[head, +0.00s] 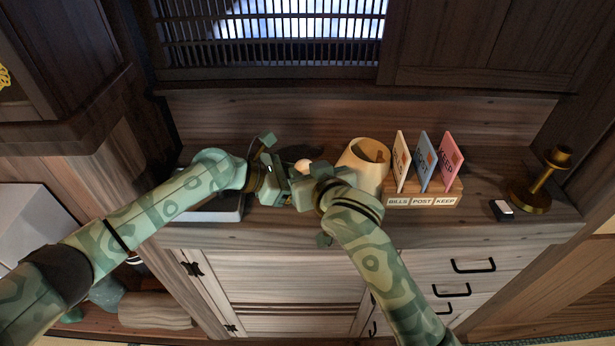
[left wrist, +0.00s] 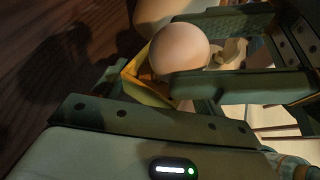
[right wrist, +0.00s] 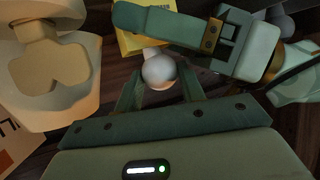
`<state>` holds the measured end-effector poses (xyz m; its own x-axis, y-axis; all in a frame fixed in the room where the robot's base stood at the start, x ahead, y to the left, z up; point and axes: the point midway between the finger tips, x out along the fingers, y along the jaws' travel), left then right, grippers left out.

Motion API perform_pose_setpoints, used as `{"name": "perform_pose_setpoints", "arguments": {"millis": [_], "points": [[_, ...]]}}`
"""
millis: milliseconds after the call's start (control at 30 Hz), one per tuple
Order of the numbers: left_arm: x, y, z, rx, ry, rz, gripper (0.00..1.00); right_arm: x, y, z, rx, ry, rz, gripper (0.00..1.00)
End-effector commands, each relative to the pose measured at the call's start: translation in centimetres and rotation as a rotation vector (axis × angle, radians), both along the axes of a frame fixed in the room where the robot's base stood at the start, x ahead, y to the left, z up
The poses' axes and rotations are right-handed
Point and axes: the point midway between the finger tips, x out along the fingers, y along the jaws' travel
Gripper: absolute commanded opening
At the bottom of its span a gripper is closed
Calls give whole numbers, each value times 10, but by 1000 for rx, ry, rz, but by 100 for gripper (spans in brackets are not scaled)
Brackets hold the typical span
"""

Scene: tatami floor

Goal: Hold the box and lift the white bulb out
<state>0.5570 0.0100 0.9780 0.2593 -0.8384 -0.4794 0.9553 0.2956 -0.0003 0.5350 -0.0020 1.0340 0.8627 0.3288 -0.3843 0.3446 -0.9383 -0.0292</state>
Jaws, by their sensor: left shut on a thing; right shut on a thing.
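The white bulb (head: 303,165) is a pale round globe. My right gripper (right wrist: 160,88) is shut on it, with one finger on each side. It also shows in the left wrist view (left wrist: 180,48). The box is yellow; one edge of it shows in the left wrist view (left wrist: 146,88) beside and below the bulb, and a part shows in the right wrist view (right wrist: 130,40). My left gripper (head: 272,183) is shut on the box, close to the right one. The grippers hide most of the box. I cannot tell how far the bulb sits inside it.
A cream vase (head: 372,150) stands close to the right of my right gripper. Beyond it are a letter rack (head: 425,200) with cards, a small black-and-white item (head: 502,209) and a brass candlestick (head: 540,185). A pale flat thing (head: 222,209) lies under my left arm.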

Motion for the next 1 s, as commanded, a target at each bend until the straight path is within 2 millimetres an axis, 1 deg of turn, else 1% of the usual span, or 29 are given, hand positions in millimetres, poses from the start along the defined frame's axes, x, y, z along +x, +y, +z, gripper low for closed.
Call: {"name": "perform_pose_setpoints", "arguments": {"millis": [33,100,200,300,433,700,733,800,1000], "points": [[0,0,-1,2,1,-1,58,0,1,13,6,-4,0,26],[0,0,-1,2,1,-1,58,0,1,30,7,-5,1,26],[0,0,-1,2,1,-1,58,0,1,52,6,-4,0,26],[0,0,-1,2,1,-1,58,0,1,69,5,-3,1,26],[0,0,-1,2,1,-1,58,0,0,81,3,-3,0,26],[0,0,-1,1,0,0,58,0,0,83,2,-1,0,26],[0,0,-1,1,1,-1,79,0,0,83,2,-1,0,26],[0,0,-1,1,0,0,96,0,0,83,2,-1,0,26],[0,0,0,1,0,0,96,0,0,82,2,-1,0,26]]}}
